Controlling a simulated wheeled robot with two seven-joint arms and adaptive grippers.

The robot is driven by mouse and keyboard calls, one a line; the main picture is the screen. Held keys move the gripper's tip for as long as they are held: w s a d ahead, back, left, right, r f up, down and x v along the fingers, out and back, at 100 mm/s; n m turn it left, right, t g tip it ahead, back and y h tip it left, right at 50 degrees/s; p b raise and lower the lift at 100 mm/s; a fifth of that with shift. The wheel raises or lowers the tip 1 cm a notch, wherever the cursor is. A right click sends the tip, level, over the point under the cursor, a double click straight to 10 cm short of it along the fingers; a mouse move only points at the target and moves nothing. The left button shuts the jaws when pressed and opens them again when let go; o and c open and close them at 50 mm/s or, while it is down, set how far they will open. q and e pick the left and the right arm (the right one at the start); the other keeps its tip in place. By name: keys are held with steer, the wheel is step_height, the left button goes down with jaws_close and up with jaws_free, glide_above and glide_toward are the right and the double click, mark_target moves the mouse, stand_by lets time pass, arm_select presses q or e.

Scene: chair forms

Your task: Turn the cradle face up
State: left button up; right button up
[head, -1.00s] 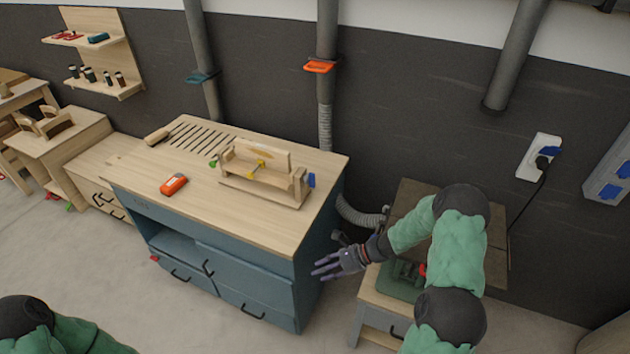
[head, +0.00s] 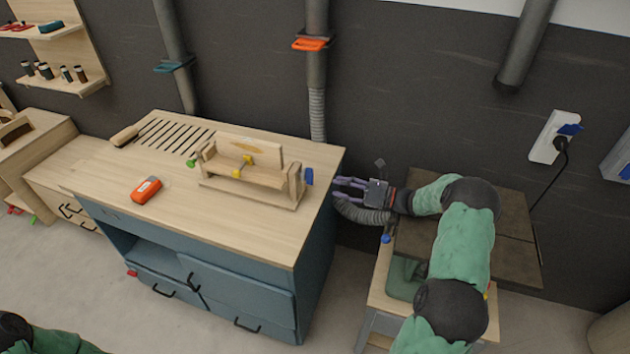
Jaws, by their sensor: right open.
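The wooden cradle (head: 250,182) stands on the blue workbench's light wooden top, toward its right end. It has a base board, end pieces and a long upright board with a darker oval mark. A yellow clamp part shows at its middle, a green knob at its left and a blue knob (head: 309,176) at its right end. Which side is its face I cannot tell. My right gripper (head: 343,189) is open and empty just right of the bench top's right edge, apart from the cradle, with its fingers toward it. My left gripper is out of view; only part of that arm shows lower left.
An orange-and-grey device (head: 146,190) lies on the bench top (head: 220,225), left of the cradle. A wooden-handled brush (head: 125,135) lies by the slots at the back left. A grey hose (head: 362,213) runs beside the bench. The bench top's front is clear.

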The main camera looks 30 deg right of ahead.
steer(key=b+x, duration=0.1)
steer(key=x, duration=0.7)
steer(key=shift+w+a, duration=0.25)
steer(key=shift+f, duration=0.1)
jaws_close()
